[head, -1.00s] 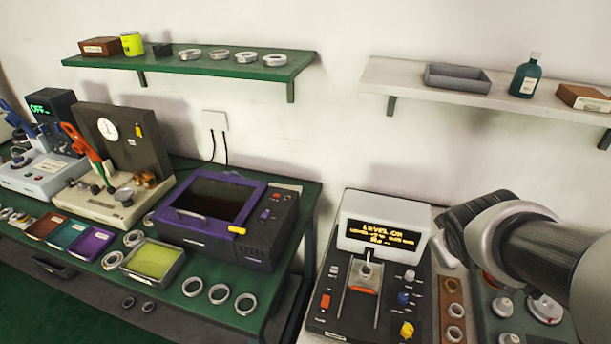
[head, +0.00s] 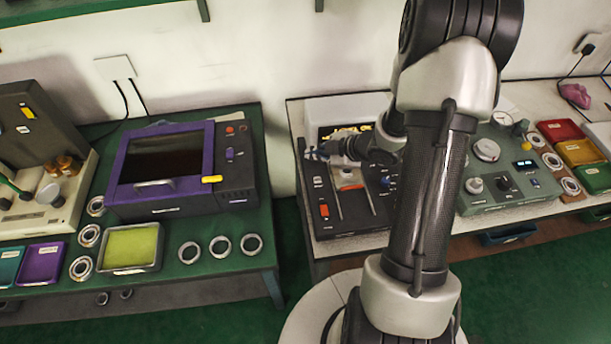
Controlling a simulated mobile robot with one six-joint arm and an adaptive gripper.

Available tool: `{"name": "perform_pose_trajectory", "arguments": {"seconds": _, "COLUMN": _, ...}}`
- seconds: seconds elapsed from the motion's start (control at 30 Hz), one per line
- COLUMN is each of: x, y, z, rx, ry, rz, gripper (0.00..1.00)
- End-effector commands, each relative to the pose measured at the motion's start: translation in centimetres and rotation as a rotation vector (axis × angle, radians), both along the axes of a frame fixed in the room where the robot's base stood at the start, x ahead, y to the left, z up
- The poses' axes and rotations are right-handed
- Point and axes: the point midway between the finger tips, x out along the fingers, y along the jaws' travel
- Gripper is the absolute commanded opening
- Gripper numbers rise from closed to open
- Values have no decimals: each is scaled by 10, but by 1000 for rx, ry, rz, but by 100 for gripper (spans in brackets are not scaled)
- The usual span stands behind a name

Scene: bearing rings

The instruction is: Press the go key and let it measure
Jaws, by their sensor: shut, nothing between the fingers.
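The black measuring instrument (head: 338,222) stands on the pale bench at centre right, with a white display housing (head: 330,109) at its back. Its lit amber text (head: 340,132) is mostly hidden by my arm. On its panel are a small white key (head: 318,182), an orange-red key (head: 324,210) and a central slide with a red piece (head: 350,187). I cannot tell which key is the go key. My gripper (head: 312,153) is shut and empty, pointing left across the panel's back part, just before the display. Whether it touches anything cannot be told.
A purple-framed machine (head: 213,150) with a yellow handle is on the green bench (head: 245,273) at left. Several rings and a yellow-green tray (head: 131,268) lie before it. A grey-green console (head: 520,190) with knobs stands right of my arm. A floor gap separates the benches.

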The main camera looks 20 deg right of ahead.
Motion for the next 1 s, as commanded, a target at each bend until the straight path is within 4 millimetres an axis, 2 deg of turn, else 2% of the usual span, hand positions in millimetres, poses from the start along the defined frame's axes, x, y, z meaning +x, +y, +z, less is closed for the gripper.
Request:
{"name": "perform_pose_trajectory", "arguments": {"seconds": 0.37, "x": 0, "y": 0, "z": -1, "rx": 1, "ry": 0, "rz": 1, "gripper": 0}}
{"name": "perform_pose_trajectory", "arguments": {"seconds": 0.53, "x": 0, "y": 0, "z": -9, "rx": 1, "ry": 0, "rz": 1, "gripper": 0}}
{"name": "perform_pose_trajectory", "arguments": {"seconds": 0.67, "x": 0, "y": 0, "z": -23, "rx": 0, "ry": 1, "rz": 1, "gripper": 0}}
{"name": "perform_pose_trajectory", "arguments": {"seconds": 1.0, "x": -1, "y": 0, "z": -72, "rx": 1, "ry": 2, "rz": 0, "gripper": 0}}
